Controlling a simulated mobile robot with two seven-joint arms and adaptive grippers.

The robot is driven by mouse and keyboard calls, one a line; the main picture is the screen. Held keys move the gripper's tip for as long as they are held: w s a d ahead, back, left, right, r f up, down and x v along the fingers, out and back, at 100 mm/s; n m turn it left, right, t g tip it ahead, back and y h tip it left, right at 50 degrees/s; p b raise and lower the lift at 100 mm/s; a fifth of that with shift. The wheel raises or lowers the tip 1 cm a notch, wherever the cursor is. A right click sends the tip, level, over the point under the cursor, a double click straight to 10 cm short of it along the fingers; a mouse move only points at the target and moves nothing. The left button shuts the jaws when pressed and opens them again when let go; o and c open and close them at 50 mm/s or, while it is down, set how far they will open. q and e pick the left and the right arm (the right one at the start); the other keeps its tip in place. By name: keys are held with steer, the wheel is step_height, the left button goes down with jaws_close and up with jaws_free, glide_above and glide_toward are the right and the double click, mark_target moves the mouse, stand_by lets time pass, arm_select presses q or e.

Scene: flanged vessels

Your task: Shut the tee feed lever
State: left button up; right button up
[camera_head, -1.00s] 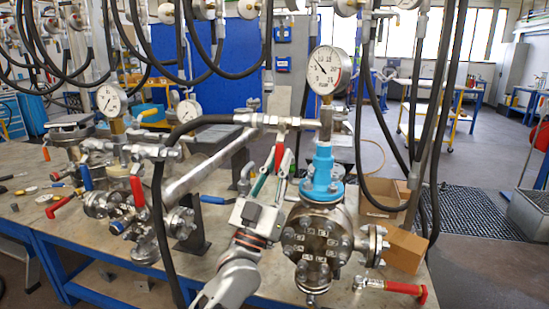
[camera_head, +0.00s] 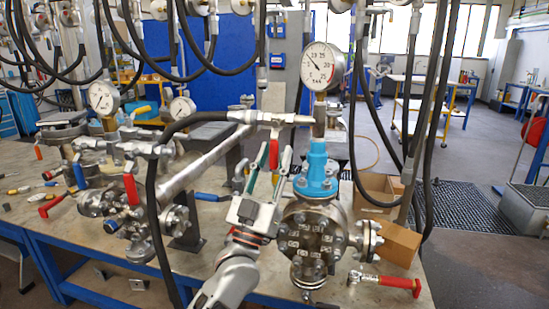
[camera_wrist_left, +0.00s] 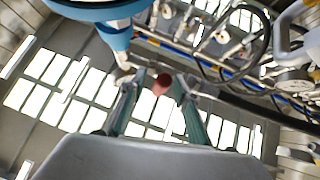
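The tee feed lever appears to be the short red lever (camera_head: 273,153) hanging below the metal tee (camera_head: 270,119) in the middle of the head view. My left gripper (camera_head: 275,150) reaches up from below, with its green-padded fingers on either side of the lever. In the left wrist view the round red lever end (camera_wrist_left: 162,83) shows between the fingertips (camera_wrist_left: 156,82). A gap shows on its left side, and it lies nearer the right fingertip. The gripper looks open around the lever, not clamped. My right gripper is not in view.
A blue-necked flanged vessel (camera_head: 313,232) stands close right of my left gripper, with a pressure gauge (camera_head: 323,66) above. A black hose (camera_head: 152,200) loops from the tee to the left. Other red levers are at left (camera_head: 131,188) and lower right (camera_head: 396,283). Cardboard boxes (camera_head: 399,243) sit at right.

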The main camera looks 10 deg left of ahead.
arm_select(q)
steer(key=v, duration=1.2)
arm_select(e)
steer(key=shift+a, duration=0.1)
arm_select(q)
steer(key=s+f+m+g+p, duration=0.1)
steer(key=s+f+g, duration=0.3)
steer(key=f, duration=0.7)
steer(key=s+f+m+g, duration=0.1)
steer(key=s+f+g, duration=0.3)
steer(key=f, duration=0.8)
steer(key=s+f+g+p, duration=0.1)
steer(key=s+f+g, duration=0.25)
steer(key=f, duration=0.75)
steer(key=s+a+f+g+y, duration=0.3)
steer(key=s+a+f+g, duration=0.1)
steer(key=s+f, duration=0.7)
steer(key=shift+s+a, duration=0.2)
steer(key=shift+s, duration=0.9)
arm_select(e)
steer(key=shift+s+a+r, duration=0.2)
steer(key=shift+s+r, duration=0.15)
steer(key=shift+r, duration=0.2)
arm_select(q)
steer(key=shift+f, duration=0.1)
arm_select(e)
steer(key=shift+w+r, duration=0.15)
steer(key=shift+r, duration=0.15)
